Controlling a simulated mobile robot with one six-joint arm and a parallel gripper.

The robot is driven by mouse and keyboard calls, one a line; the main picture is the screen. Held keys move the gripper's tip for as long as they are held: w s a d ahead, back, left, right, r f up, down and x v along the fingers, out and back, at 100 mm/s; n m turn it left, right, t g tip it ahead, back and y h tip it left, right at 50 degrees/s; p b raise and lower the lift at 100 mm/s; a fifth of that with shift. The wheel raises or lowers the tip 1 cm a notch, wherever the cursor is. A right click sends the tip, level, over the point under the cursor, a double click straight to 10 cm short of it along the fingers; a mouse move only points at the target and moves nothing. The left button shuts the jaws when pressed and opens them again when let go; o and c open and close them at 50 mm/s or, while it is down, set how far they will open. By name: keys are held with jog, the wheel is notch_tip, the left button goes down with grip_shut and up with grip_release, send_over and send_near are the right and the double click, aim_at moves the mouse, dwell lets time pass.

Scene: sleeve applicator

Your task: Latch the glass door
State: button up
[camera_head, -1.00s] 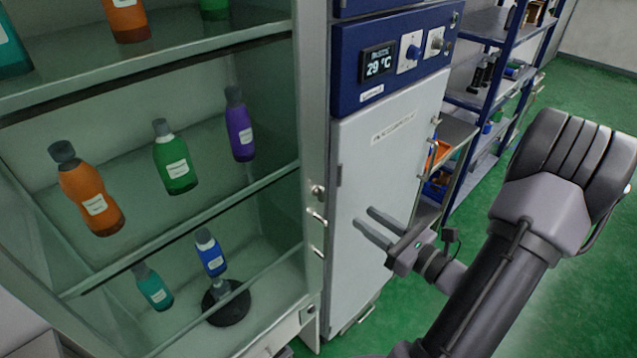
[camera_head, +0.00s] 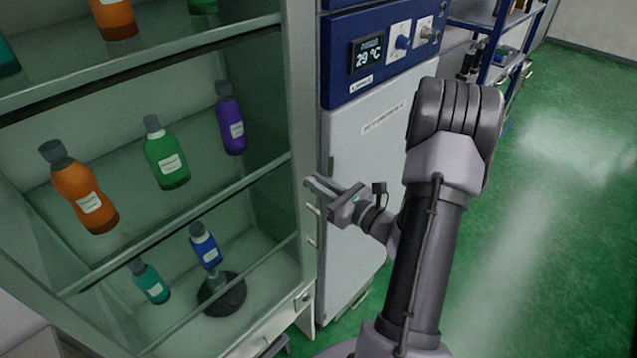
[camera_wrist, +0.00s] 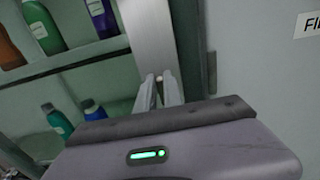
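The glass door (camera_head: 240,95) fronts the tall cabinet at left, with a pale metal upright (camera_head: 302,100) along its right side. It looks shut or nearly so; I cannot tell whether it is latched. The fingers hide the round lock knob in the head view. In the wrist view my gripper (camera_wrist: 160,88) has its two fingers apart, with a small pale knob (camera_wrist: 160,78) showing between their tips. I cannot tell whether they touch it.
Bottles in several colours, such as an orange one (camera_head: 80,190) and a purple one (camera_head: 231,120), stand on the cabinet shelves. A grey appliance (camera_head: 352,150) with a blue control panel (camera_head: 385,55) stands right beside the upright. Green floor (camera_head: 560,200) is open at right.

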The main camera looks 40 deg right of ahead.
grip_shut()
jog(key=shift+m, duration=0.3)
jog(key=m+p, duration=0.1)
jog(key=m, duration=0.1)
jog(key=m+p, duration=0.1)
jog(key=m, duration=0.1)
jog(key=shift+d+m, duration=0.3)
jog(key=shift+d, duration=0.1)
jog(key=shift+d+f+m+p, duration=0.25)
jog(key=shift+m+p, duration=0.7)
jog(key=shift+m, duration=1.15)
jog(key=shift+d+f+m+p, duration=0.1)
jog(key=shift+f+m+p, duration=0.2)
jog(key=shift+m+p, duration=1.25)
jog(key=shift+d+f+m+p, duration=0.15)
jog(key=shift+f+m+p, duration=0.2)
jog(key=shift+m, duration=2.3)
